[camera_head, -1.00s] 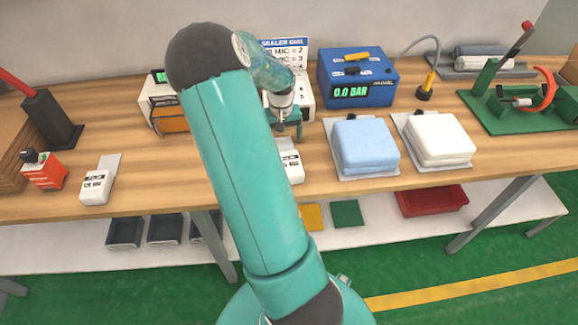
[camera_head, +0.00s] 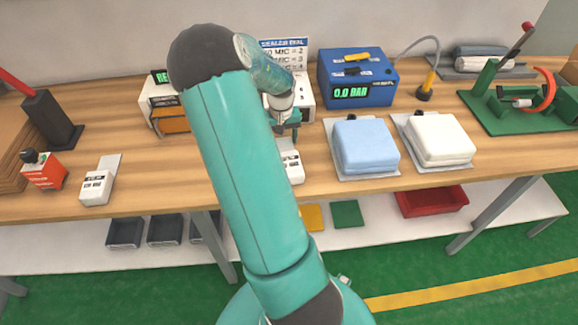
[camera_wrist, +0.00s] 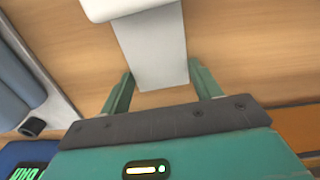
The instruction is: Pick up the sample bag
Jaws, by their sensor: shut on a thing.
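The likely sample bag is a white labelled pack with a pale grey strip; its pack (camera_head: 291,168) stands at the bench's front edge, partly behind my arm. In the wrist view, the bag's grey strip (camera_wrist: 155,55) runs between my two green fingers, with the white pack at the top edge. My gripper (camera_wrist: 160,68) is shut on the strip, a finger at each side. In the head view my gripper (camera_head: 290,130) is low over the bench behind the pack, its tips partly hidden.
A second white labelled pack (camera_head: 96,188) and an orange bottle (camera_head: 44,172) stand left. A blue pressure box (camera_head: 357,78) and a sealer (camera_head: 165,112) stand behind. Blue (camera_head: 365,146) and white (camera_head: 438,138) pads lie right.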

